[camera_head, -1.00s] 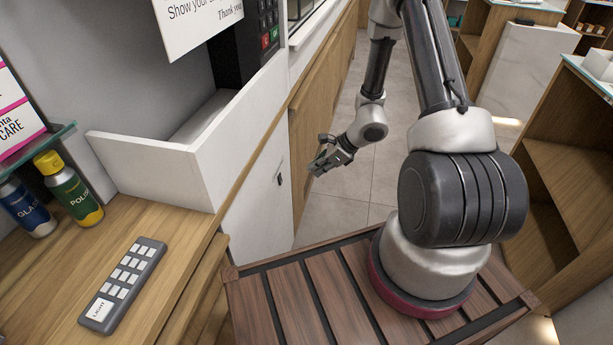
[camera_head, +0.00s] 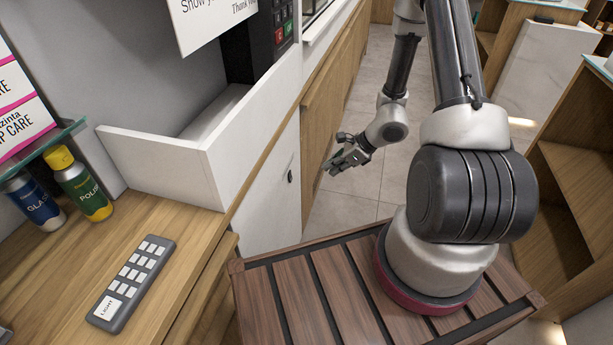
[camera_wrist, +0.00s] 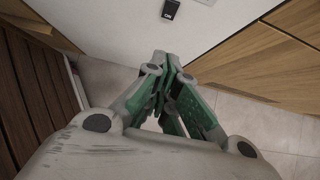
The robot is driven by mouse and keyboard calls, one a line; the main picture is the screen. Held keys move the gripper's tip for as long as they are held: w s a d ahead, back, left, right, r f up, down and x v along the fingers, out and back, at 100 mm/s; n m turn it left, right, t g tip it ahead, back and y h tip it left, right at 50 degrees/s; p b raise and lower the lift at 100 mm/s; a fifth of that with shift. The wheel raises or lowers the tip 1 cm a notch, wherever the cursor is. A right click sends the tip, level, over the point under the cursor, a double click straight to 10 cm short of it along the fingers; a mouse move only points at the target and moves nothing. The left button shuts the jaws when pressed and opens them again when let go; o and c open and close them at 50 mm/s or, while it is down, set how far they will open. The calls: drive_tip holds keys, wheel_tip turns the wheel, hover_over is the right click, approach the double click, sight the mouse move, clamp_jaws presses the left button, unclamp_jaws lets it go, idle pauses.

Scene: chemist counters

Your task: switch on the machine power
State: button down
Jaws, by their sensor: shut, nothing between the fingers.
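A small black switch (camera_head: 290,176) is set on the white side panel of the counter, low beside the wooden front.
A grey button panel marked LIGHT (camera_head: 132,284) lies on the wooden counter (camera_head: 60,290). Polish (camera_head: 78,184) and blue (camera_head: 34,201) bottles stand behind it. A black card terminal (camera_head: 262,40) is above the white ledge. Wooden shelves (camera_head: 575,190) stand at right. Tiled floor (camera_head: 350,205) is clear.

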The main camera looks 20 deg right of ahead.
sight(290, 176)
drive_tip(key=w+a+r+x, duration=0.1)
drive_tip(key=x, duration=1.1)
drive_tip(key=shift+w+a, duration=0.3)
drive_tip(key=shift+a, duration=0.25)
drive_tip(key=shift+a, duration=0.1)
drive_tip(key=shift+w+a+f, duration=0.15)
drive_tip(key=shift+r, duration=0.85)
